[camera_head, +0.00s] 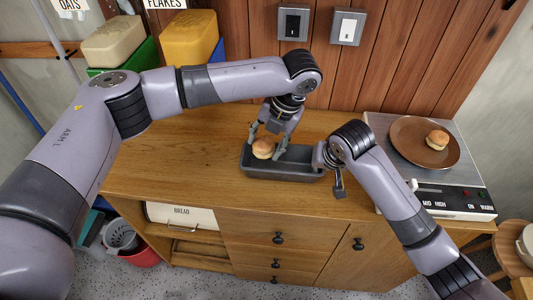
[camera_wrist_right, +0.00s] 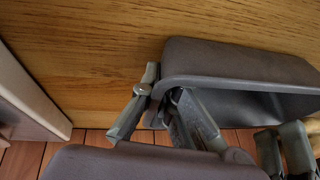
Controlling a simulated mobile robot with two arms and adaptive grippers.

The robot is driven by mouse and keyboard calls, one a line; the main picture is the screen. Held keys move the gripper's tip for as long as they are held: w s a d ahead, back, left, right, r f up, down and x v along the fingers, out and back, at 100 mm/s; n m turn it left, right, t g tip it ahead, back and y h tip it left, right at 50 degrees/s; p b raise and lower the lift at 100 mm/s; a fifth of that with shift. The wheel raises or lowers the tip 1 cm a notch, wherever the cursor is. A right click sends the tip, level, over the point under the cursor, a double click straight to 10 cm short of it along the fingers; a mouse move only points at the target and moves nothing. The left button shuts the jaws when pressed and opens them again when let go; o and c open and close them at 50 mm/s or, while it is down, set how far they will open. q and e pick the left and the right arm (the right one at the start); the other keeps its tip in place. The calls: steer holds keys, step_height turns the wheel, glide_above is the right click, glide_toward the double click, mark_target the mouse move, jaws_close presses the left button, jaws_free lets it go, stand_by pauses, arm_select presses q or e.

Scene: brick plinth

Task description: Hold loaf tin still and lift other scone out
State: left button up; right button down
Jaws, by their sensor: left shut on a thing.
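The dark grey loaf tin (camera_head: 290,178) stands on the wooden counter and also shows in the right wrist view (camera_wrist_right: 240,65). A browned scone (camera_head: 262,149) is at the tin's left end. My left gripper (camera_head: 266,142) reaches down from above with its fingers on either side of this scone, shut on it. Whether the scone touches the tin floor is hidden. My right gripper (camera_wrist_right: 163,88) is at the tin's right end, one finger outside the end wall and one inside; how firmly they press is unclear. Another scone (camera_head: 437,140) lies on a brown plate (camera_head: 408,150).
The plate rests on a metal-topped appliance (camera_head: 456,195) right of the counter (camera_head: 180,150). A wood-panelled wall with two switches (camera_head: 293,22) rises behind. The counter left of the tin is clear.

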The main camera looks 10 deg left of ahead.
arm_select(q)
steer(key=shift+r, duration=1.4)
arm_select(e)
steer(key=c, duration=2.3)
jaws_free()
steer(key=o, duration=0.6)
